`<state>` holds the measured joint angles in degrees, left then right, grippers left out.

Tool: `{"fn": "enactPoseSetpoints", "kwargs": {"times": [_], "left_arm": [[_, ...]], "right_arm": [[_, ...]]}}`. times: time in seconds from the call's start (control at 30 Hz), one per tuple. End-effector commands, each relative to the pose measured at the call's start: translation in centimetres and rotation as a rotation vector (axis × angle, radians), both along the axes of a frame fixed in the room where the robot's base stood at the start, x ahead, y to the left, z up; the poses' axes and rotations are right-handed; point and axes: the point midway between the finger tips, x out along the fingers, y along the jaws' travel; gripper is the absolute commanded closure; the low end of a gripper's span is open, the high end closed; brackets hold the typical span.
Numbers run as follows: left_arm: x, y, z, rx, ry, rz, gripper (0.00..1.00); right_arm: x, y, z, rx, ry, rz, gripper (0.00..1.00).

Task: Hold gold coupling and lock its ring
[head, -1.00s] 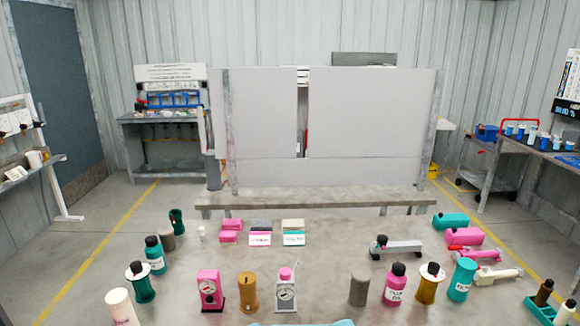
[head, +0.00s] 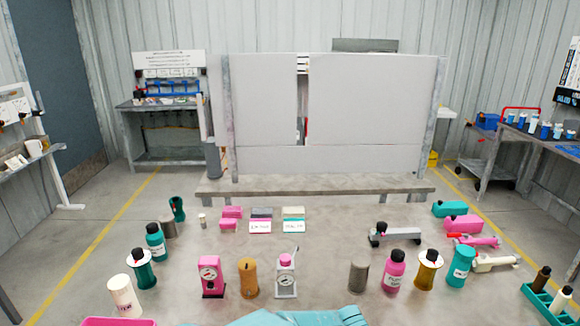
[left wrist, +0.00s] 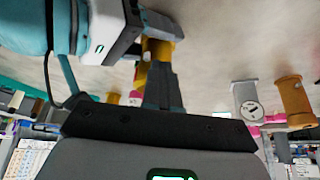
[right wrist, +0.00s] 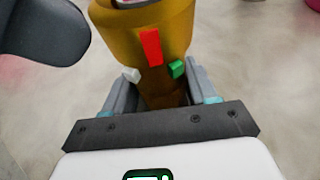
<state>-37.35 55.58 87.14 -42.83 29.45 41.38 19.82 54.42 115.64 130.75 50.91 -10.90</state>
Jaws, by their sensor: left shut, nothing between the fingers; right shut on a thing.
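The gold coupling (right wrist: 150,28) fills the top of the right wrist view, with a red tab (right wrist: 151,46), a green tab (right wrist: 177,69) and a white tab (right wrist: 131,74) on its side. My right gripper (right wrist: 162,92) is shut on its narrower lower part. In the left wrist view the gold coupling (left wrist: 157,50) shows beside my white and teal right arm. My left gripper (left wrist: 160,85) is shut and empty, its tips close to the coupling; I cannot tell whether they touch. Neither gripper shows in the head view.
A similar gold spool (head: 429,268) stands on the table's right, beside a teal bottle (head: 460,267) and a pink bottle (head: 395,270). Pink (head: 212,276) and white (head: 286,275) gauge units stand mid-table. A pink tray (head: 118,322) shows at the lower left.

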Motion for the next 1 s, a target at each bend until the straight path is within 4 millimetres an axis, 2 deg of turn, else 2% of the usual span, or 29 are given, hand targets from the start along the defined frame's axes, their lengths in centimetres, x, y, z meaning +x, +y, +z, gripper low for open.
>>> {"fn": "enactPoseSetpoints", "kwargs": {"times": [0.53,1.0], "left_arm": [[-0.6,-1.7,0.1,-0.004,-0.004,-0.008,1.00],[-0.9,-1.6,-0.1,-0.002,-0.005,-0.010,1.00]], "right_arm": [[-0.1,0.2,0.0,-0.001,-0.001,0.007,0.87],[-0.2,0.3,-0.1,-0.001,0.000,0.009,0.87]]}}
